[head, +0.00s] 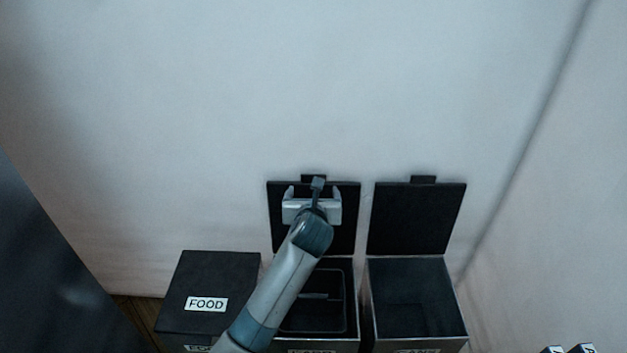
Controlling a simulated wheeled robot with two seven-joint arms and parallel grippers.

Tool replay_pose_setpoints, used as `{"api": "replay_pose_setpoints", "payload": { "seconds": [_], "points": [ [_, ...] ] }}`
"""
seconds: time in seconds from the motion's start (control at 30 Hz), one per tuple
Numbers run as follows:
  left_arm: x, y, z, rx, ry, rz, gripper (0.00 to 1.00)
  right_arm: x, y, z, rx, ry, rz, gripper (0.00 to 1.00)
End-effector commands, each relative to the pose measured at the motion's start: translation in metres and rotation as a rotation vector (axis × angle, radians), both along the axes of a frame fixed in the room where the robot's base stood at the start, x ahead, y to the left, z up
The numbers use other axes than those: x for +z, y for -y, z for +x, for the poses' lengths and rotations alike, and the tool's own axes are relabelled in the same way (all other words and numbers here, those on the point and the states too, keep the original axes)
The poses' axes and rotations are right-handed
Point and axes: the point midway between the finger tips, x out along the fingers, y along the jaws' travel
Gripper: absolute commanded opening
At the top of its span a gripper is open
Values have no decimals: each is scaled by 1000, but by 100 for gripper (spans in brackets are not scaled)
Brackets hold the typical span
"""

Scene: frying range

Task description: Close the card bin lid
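Three dark bins stand against the wall. The middle bin (352,300) and the right bin (460,315) have their lids up; their front labels are cut off by the bottom edge and I cannot read them surely, so I cannot tell which is the card bin. The middle lid (345,240) and the right lid (418,218) stand upright near the wall. My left gripper (313,192) is in front of the middle lid's upper part, fingers apart and empty; I cannot tell if it touches the lid. My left forearm hides part of the middle bin.
The left bin's shut lid (215,275) is marked FOOD. A dark panel (45,270) stands at the far left. The wall (200,120) behind is bare.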

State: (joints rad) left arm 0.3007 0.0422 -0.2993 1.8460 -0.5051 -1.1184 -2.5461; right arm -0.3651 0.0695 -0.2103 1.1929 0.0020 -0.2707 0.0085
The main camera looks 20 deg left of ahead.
Motion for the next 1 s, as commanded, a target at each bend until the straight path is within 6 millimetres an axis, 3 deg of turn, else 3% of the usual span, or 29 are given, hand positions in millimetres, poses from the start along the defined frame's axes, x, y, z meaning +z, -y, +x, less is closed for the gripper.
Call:
{"api": "replay_pose_setpoints", "payload": {
  "seconds": [0.6, 1.0],
  "points": [
    [-39, -25, 87, 0, -2, -1, 81, -2, 5, 0, -6, -23, -8, 31],
    [-47, -31, 107, 0, -1, 0, 81, -5, 8, -5, -8, -42, -14, 31]
  ]
}}
